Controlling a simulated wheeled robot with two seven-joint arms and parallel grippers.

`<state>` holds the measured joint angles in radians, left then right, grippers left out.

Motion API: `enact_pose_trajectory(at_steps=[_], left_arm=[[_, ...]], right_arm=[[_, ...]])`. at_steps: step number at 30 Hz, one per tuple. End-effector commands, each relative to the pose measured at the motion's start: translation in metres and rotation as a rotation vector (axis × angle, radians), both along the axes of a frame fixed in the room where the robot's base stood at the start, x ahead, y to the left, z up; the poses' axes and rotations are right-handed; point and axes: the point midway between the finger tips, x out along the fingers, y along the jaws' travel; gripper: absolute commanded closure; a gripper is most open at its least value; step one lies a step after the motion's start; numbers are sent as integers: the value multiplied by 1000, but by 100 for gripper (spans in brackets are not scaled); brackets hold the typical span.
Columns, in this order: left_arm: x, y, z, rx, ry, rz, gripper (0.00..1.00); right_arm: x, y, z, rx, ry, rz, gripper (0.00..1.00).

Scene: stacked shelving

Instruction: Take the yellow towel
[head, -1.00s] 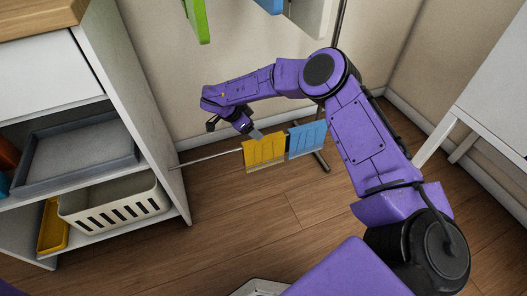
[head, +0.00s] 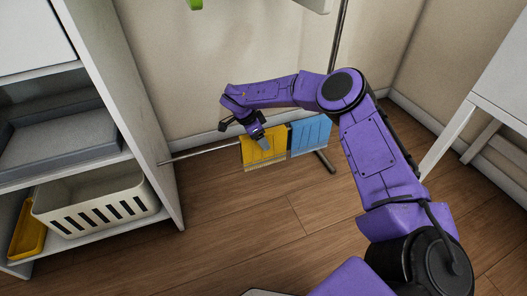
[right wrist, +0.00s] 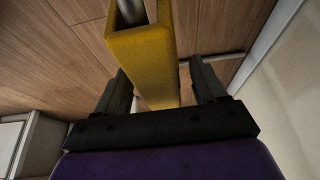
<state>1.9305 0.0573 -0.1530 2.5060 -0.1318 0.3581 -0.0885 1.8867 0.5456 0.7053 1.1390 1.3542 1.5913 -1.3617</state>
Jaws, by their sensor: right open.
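The yellow towel (head: 254,151) hangs folded over a low metal rail, left of a blue towel (head: 310,136). My right gripper (head: 264,141) is at the yellow towel's upper part in the head view and covers some of it. In the right wrist view the open fingers (right wrist: 158,88) stand on either side of the yellow towel (right wrist: 150,50), with a visible gap on the right side. Whether the left finger touches it I cannot tell. The left gripper is not in view.
The metal rail (head: 203,152) runs from the white shelf unit (head: 125,110) to a dark stand. A cream basket (head: 95,202) and a yellow tray (head: 28,230) sit on the lower shelf. A white table (head: 490,95) stands at the right. The wood floor in front is clear.

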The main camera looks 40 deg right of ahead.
Motion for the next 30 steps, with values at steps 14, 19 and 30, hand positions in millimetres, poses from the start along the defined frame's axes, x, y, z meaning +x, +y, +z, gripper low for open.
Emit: enact_pose_trajectory(at_steps=[14,19,30], left_arm=[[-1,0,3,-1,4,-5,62],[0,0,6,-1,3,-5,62],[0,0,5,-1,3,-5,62]], right_arm=[[0,0,-1,0,1,0,29],[0,0,-4,0,0,0,29],[0,0,-5,0,0,0,55]])
